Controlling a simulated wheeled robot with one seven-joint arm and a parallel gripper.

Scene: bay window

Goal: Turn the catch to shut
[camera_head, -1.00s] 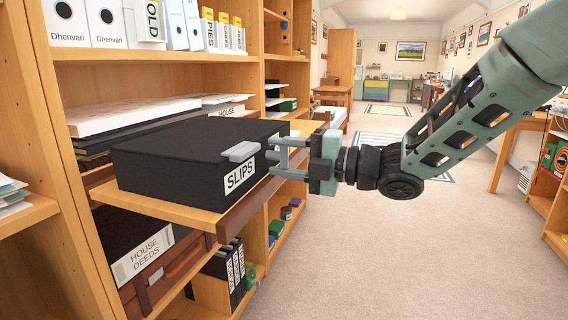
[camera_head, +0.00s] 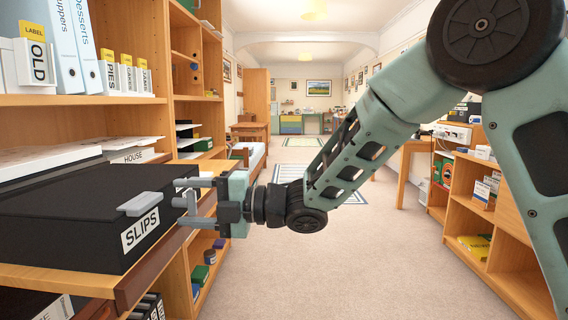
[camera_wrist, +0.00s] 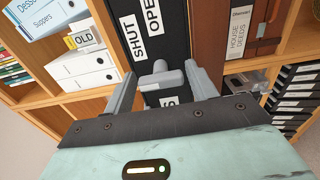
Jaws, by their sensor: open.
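A black box labelled SLIPS (camera_head: 70,220) lies on a shelf on the left. Its grey catch (camera_head: 141,204) is at the box's front edge. In the wrist view the catch (camera_wrist: 160,76) shows as a grey bar with a rounded knob, near the SHUT label (camera_wrist: 131,38) and the OPEN label (camera_wrist: 153,16). My gripper (camera_head: 184,202) is open at the box's front, with one finger on each side of the catch in the wrist view (camera_wrist: 161,70). Whether a finger touches the catch, I cannot tell.
A wooden bookcase (camera_head: 85,112) with binders and papers runs along the left. A House Deeds box (camera_wrist: 239,32) is on another shelf. A low wooden shelf unit (camera_head: 480,235) stands at the right. The carpet (camera_head: 330,265) between is clear.

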